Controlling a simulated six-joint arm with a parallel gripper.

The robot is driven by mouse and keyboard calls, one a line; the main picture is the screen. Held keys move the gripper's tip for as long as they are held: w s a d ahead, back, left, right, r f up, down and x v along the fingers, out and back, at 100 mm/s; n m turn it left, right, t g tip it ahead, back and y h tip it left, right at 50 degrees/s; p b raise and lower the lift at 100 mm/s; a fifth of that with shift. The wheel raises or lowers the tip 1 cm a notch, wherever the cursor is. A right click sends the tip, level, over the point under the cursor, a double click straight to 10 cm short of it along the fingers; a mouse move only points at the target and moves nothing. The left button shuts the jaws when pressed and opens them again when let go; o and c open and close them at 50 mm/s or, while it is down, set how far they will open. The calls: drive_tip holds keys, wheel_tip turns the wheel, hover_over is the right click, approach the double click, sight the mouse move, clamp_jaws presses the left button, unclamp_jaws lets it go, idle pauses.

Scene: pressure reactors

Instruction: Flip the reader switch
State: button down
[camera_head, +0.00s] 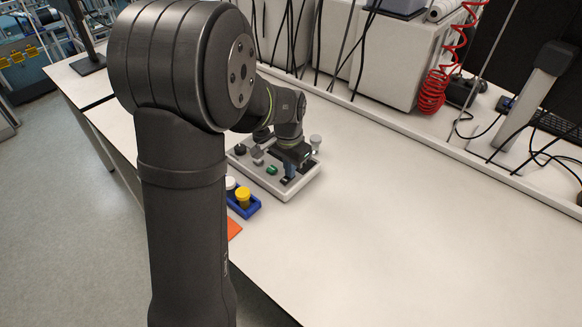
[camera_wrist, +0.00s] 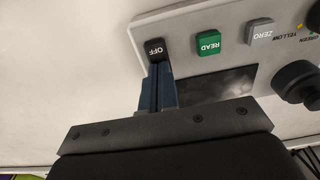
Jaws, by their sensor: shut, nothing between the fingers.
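The reader (camera_head: 258,178) is a light grey box on the white bench in the head view, partly hidden by my arm. In the wrist view its panel (camera_wrist: 192,22) shows a black switch marked OFF (camera_wrist: 155,49), a green READ button (camera_wrist: 209,43) and a grey ZERO button (camera_wrist: 258,32). My gripper (camera_wrist: 158,68) is shut and empty, its blue fingertips at the lower edge of the OFF switch. Whether they touch it I cannot tell. In the head view my gripper (camera_head: 289,172) is over the reader's right part.
A blue rack (camera_head: 246,209) with a yellow-capped vial (camera_head: 243,195) stands at the reader's front left. An orange pad (camera_head: 233,228) lies by the bench edge. A black knob (camera_wrist: 295,80) and dark display (camera_wrist: 215,84) are on the panel. The bench to the right is clear.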

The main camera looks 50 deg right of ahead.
sight(286, 180)
drive_tip(key=shift+a, duration=0.6)
drive_tip(key=shift+r, duration=0.2)
wheel_tip(286, 180, up, 14)
drive_tip(key=shift+a, duration=0.3)
drive_tip(key=shift+f, duration=0.1)
drive_tip(key=shift+w+d, duration=0.1)
drive_tip(key=shift+d, duration=0.65)
drive_tip(key=shift+f, duration=0.1)
drive_tip(key=f, duration=1.3)
drive_tip(key=shift+d+f, duration=0.25)
drive_tip(key=shift+f, duration=0.15)
